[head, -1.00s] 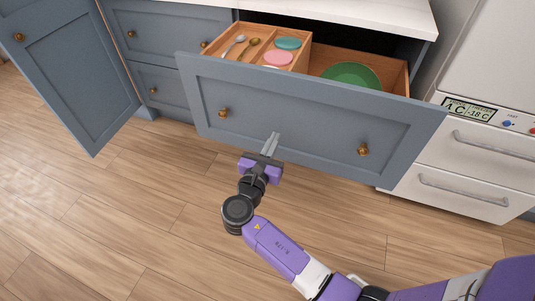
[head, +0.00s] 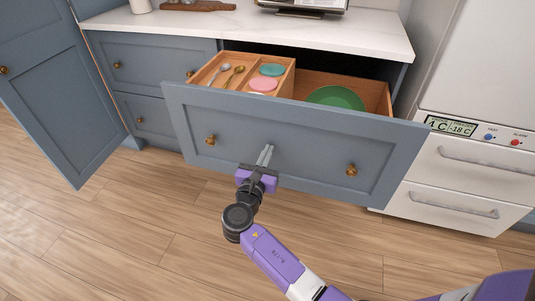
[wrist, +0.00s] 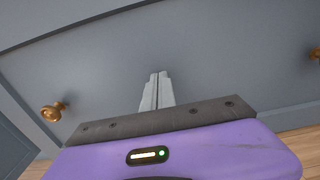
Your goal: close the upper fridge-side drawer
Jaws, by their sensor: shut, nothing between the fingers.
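The upper fridge-side drawer (head: 290,140) stands pulled out, its blue-grey front facing me with a brass knob on the left (head: 210,139) and one on the right (head: 351,170). Inside are a wooden divider tray with spoons, a pink and a teal round item, and a green plate (head: 336,97). My gripper (head: 265,155) is shut and empty, its fingers pointing at the drawer front between the knobs. In the wrist view the fingertips (wrist: 158,76) are at or very near the panel (wrist: 215,60); I cannot tell whether they touch.
A white fridge (head: 470,170) stands to the right of the drawer. A blue cabinet door (head: 40,90) hangs open at the left. The white counter (head: 270,30) above holds a board and a dark stand. Wooden floor in front is clear.

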